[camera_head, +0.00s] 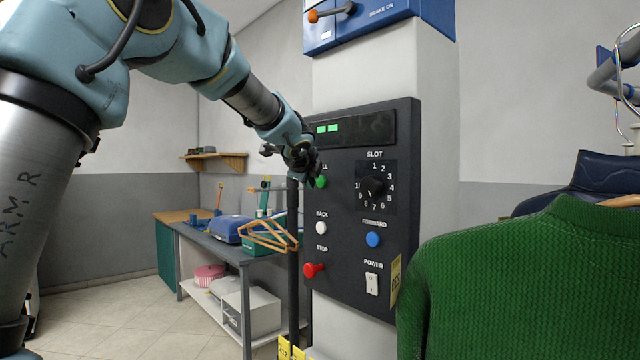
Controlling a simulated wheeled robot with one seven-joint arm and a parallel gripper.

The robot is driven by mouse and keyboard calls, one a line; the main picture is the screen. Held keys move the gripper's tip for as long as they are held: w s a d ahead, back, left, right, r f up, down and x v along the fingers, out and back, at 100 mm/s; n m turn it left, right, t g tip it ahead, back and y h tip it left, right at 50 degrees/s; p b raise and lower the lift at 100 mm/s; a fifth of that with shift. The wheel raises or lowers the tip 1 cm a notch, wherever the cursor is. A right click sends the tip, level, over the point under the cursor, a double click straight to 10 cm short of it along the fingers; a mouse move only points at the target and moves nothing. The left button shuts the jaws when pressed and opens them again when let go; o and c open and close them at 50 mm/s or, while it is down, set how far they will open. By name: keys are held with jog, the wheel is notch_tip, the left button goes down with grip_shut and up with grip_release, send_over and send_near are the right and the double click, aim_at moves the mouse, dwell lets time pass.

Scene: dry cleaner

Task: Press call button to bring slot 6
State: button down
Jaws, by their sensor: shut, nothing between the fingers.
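The dark control panel (345,255) is on a pale column. Its green call button (321,182) sits at the upper left, under a label partly hidden by my gripper. My gripper (312,170) is shut and empty, just above and in front of the green button; I cannot tell whether it touches it. The black slot dial (372,187) stands to the right among its numbers; its exact setting is too small to read. The display (355,128) at the top shows two green lit blocks.
Below are the white back button (321,228), blue forward button (372,240), red stop button (314,270) and white power switch (372,284). A green knitted garment (520,285) hangs close at the right. A workbench (215,244) with wooden hangers (268,236) stands behind left.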

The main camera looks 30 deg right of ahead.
jog(key=shift+s+a, duration=0.25)
jog(key=shift+a, duration=0.95)
jog(key=shift+s+a, duration=0.2)
jog(key=shift+a, duration=1)
